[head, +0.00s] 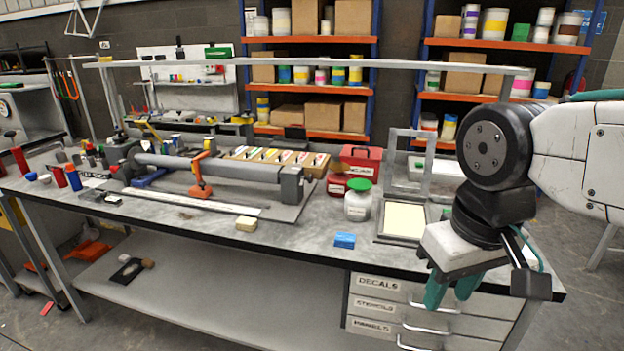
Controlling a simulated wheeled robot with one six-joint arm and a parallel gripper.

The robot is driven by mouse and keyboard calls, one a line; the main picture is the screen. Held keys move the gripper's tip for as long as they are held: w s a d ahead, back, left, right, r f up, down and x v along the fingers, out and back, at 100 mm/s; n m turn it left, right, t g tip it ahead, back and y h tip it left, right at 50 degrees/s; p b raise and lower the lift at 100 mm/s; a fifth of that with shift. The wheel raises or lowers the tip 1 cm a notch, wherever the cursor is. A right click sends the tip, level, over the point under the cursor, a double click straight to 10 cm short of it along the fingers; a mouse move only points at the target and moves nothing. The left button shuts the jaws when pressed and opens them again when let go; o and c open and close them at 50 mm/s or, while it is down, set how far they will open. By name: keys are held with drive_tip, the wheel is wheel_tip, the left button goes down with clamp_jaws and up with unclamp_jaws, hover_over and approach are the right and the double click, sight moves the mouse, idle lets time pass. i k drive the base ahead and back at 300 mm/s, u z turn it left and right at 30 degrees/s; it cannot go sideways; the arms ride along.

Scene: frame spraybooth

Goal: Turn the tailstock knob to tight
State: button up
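A long grey tube lies level in a fixture (230,172) on the left half of the bench, with an orange clamp (201,175) around its middle. The grey upright block at the tube's right end (292,186) looks like the tailstock. Its knob is too small to make out clearly, and its setting cannot be read. My gripper (453,290) hangs at the bench's right front edge, far to the right of the tailstock. Its two teal fingers point down and stand apart with nothing between them.
A white jar with a green lid (358,200), a red toolbox (361,166) and a framed screen (402,221) stand between tailstock and gripper. A rail (310,62) spans above the bench.

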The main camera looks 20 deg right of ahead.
sight(309, 178)
drive_tip(key=u, duration=0.5)
drive_tip(key=k, duration=1.2)
drive_tip(key=i, duration=0.35)
drive_tip(key=z, duration=0.65)
drive_tip(key=i, duration=1.15)
drive_tip(key=u, duration=0.35)
